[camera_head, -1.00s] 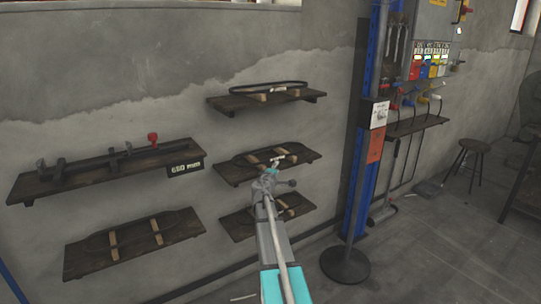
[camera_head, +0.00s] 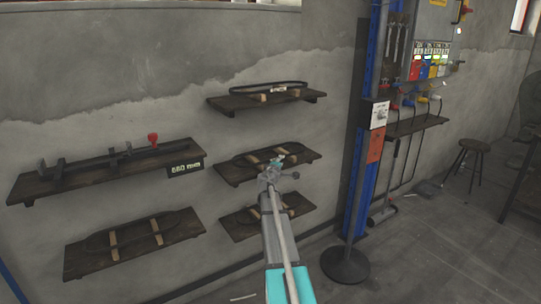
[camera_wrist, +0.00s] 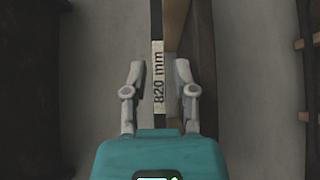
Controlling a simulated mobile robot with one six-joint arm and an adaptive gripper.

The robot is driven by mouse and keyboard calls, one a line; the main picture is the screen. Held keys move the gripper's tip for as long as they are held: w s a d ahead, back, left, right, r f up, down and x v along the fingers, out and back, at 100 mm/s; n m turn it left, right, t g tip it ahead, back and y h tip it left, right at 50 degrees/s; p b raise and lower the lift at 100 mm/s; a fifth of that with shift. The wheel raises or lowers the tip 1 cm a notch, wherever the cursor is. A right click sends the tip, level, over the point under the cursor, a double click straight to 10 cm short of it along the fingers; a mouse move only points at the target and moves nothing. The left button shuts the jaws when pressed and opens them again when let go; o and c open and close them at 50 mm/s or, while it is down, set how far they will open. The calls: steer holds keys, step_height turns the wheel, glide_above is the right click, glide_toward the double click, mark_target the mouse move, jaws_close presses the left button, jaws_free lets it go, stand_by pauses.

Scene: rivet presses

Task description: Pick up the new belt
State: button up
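Between the fingers of my gripper in the wrist view (camera_wrist: 160,85) runs a thin dark belt (camera_wrist: 156,20) with a white label reading "820 mm" (camera_wrist: 159,75). The fingers stand open on either side, with small gaps to the belt. In the head view my gripper (camera_head: 278,160) is in front of the middle right shelf (camera_head: 235,173), and partly hides the belt (camera_head: 245,158) lying there on wooden blocks. Another black belt (camera_head: 258,86) with a white label rests on the top right shelf. I cannot tell from a marking which is the new belt.
A lower right shelf (camera_head: 238,230) and a lower left shelf (camera_head: 85,265) also carry belts. A measuring rig with a red knob (camera_head: 153,138) and a length display (camera_head: 186,168) sits on the upper left shelf. A blue post (camera_head: 362,190) stands right of the shelves.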

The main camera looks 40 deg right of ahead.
steer(key=shift+x, duration=2.2)
steer(key=shift+r, duration=0.1)
jaws_close()
